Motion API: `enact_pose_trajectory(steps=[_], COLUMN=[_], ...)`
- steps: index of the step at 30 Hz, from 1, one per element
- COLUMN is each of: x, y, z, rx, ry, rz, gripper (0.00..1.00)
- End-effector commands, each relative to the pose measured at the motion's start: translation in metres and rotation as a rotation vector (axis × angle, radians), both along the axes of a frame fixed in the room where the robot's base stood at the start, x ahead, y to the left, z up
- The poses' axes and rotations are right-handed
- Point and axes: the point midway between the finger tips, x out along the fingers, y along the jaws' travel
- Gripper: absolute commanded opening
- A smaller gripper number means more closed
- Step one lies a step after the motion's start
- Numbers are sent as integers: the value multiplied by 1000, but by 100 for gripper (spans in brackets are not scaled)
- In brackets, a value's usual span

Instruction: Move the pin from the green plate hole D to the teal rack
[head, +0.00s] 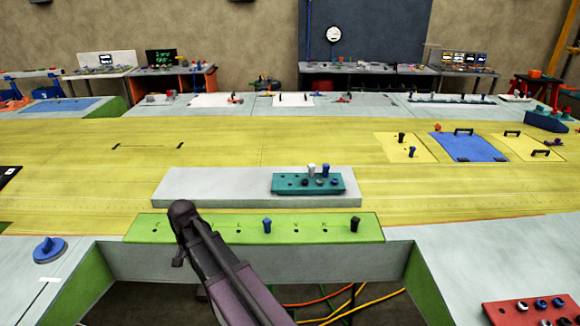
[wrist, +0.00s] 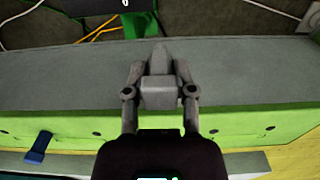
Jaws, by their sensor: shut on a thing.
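The green plate (head: 310,228) lies along the near bench edge and carries a blue pin (head: 267,225) and a dark pin (head: 354,224) in its right half. My gripper (head: 182,212) is in front of the plate's left part and hides some holes. In the wrist view my gripper (wrist: 160,78) is shut on a grey pin (wrist: 160,92), its lower part hard to make out. The head view does not show this pin. The plate (wrist: 110,128) and one blue pin (wrist: 38,148) also show there. The teal rack (head: 300,185) stands behind the plate and holds white, dark and blue pins.
The rack stands on a pale raised slab (head: 215,187). A blue knob (head: 49,248) is at the left, and a red block (head: 535,312) with several pins at the lower right. A yellow plate (head: 395,146) with dark pins lies farther back. The slab's left part is clear.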

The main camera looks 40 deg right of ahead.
Motion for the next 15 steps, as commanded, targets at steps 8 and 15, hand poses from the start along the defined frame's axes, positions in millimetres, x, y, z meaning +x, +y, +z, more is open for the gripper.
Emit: enact_pose_trajectory(steps=[8,15], x=[0,0], y=[0,0], z=[-31,-32], rx=[0,0], ry=[0,0], rz=[0,0], gripper=[0,0])
